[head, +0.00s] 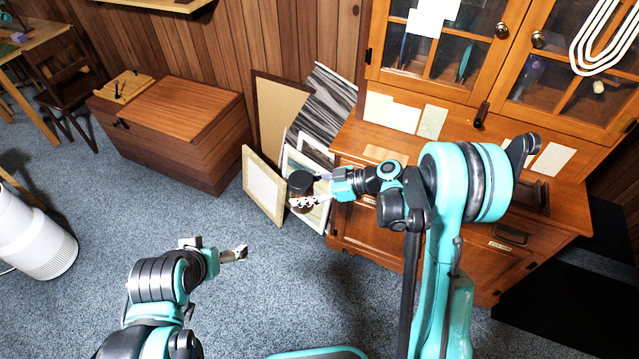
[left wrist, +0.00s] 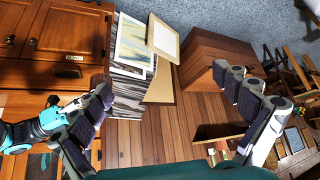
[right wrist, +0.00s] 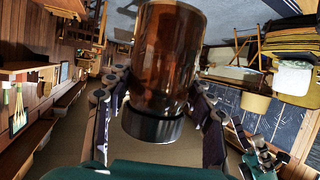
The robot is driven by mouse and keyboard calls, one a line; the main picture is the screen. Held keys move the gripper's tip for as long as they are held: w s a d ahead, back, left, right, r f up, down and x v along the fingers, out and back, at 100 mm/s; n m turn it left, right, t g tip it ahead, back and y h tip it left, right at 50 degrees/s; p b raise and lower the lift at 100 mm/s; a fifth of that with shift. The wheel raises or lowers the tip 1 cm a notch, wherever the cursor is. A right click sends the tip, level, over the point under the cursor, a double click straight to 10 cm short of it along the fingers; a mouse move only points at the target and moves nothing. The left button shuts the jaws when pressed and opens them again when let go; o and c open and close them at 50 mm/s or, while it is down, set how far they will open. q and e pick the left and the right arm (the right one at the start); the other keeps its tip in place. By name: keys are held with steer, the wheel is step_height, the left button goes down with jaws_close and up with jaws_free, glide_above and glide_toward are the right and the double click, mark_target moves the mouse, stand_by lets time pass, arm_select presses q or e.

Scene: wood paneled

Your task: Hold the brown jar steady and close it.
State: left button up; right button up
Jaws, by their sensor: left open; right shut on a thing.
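The brown jar (head: 305,208) is small and dark in the head view, with a round black lid (head: 300,181) at its upper end. In the right wrist view the glossy, see-through brown jar (right wrist: 168,50) fills the space between the fingers, and its dark lid (right wrist: 152,126) is at the picture's bottom. The lid sits against the jar's end; how tightly I cannot tell. My right gripper (head: 310,190) is shut on the jar, holding it in the air. My left gripper (head: 222,249) is open and empty, lower and left of the jar; its spread fingers show in the left wrist view (left wrist: 165,85).
A wooden cabinet (head: 350,225) with glass doors stands behind my right arm. Picture frames (head: 263,187) lean on the wall behind the jar. A wooden chest (head: 180,130) stands further left, and a white cylinder (head: 35,235) at far left. Carpet between the arms is clear.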

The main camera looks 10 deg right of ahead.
stand_by(0.3)
arm_select(q)
steer(key=shift+r, duration=0.1)
steer(key=c, duration=0.6)
steer(key=w+d+r+n+g, duration=0.3)
steer(key=w+d+r+n, duration=0.3)
steer(key=w, duration=0.5)
steer(key=w+d+n+g, duration=0.1)
steer(key=w+d, duration=0.2)
steer(key=d, duration=0.1)
steer(key=w+d+f+n+g, duration=0.1)
steer(key=w+d+n, duration=0.1)
steer(key=w+d, duration=0.1)
steer(key=w+d+n+g, duration=0.1)
steer(key=w+d+n, duration=0.1)
steer(key=d, duration=0.3)
steer(key=shift+w+d+f+g, duration=0.2)
steer(key=shift+w+g, duration=0.2)
steer(key=shift+w, duration=0.35)
steer(key=shift+w+d+f+n, duration=0.2)
steer(key=shift+d+n, duration=0.2)
